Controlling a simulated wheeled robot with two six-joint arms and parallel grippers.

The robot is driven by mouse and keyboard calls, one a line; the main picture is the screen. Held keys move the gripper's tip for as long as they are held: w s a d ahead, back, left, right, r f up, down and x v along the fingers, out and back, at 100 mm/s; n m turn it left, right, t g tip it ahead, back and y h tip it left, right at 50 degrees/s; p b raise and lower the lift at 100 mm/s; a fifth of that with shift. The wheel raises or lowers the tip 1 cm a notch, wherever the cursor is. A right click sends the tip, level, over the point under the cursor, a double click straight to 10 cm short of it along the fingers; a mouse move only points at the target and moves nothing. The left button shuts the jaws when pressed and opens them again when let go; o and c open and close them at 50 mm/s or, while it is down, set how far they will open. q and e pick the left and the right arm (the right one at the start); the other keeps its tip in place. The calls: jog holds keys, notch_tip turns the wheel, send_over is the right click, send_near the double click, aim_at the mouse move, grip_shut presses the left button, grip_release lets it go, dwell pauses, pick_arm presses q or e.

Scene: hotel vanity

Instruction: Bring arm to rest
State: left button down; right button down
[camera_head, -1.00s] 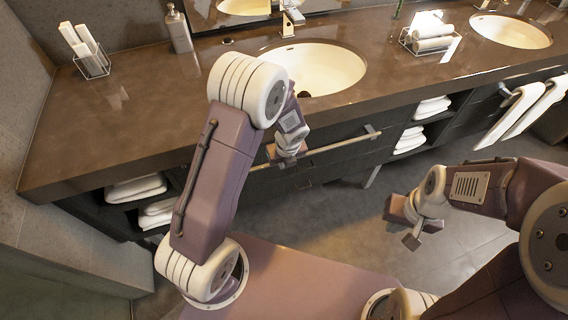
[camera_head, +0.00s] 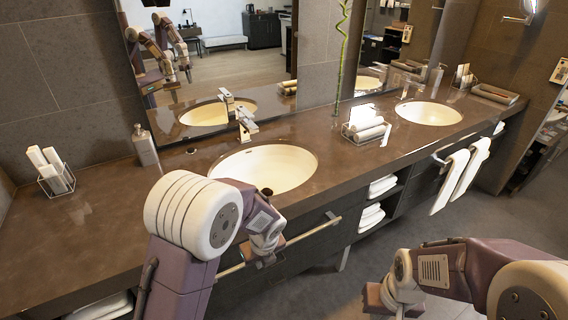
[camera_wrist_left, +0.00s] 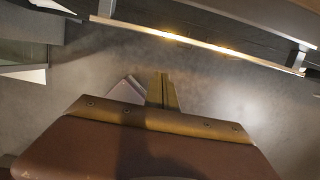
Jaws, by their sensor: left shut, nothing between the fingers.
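My left arm comes in from the lower left in the head view, bent at a large white joint. My left gripper (camera_head: 263,262) points down in front of the vanity's front face, by the long drawer handle (camera_head: 290,245). In the left wrist view its fingers (camera_wrist_left: 162,92) are together with nothing between them, above the grey floor. My right gripper (camera_head: 382,299) hangs at the lower edge of the head view over the floor, empty as far as I see. Its fingertips are partly cut off, so its opening is unclear.
The dark vanity counter (camera_head: 110,225) holds a near sink (camera_head: 265,168), a far sink (camera_head: 428,113), a soap bottle (camera_head: 145,147), and racks of rolled towels (camera_head: 52,172) (camera_head: 366,126). White towels (camera_head: 462,175) hang at the right. The floor (camera_head: 415,225) between vanity and right arm is clear.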

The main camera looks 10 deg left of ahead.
pick_arm(q)
jog(key=s+a+r+n+p, duration=0.2)
jog(key=a+r+n+p, duration=0.3)
jog(key=r, duration=0.4)
jog(key=s+n+g+h, duration=0.1)
jog(key=s+n, duration=1)
jog(key=n, duration=1.3)
jog(key=shift+s+a+f+h+b, duration=0.25)
jog(key=shift+s+f+h+b, duration=0.1)
jog(key=shift+s+h, duration=0.05)
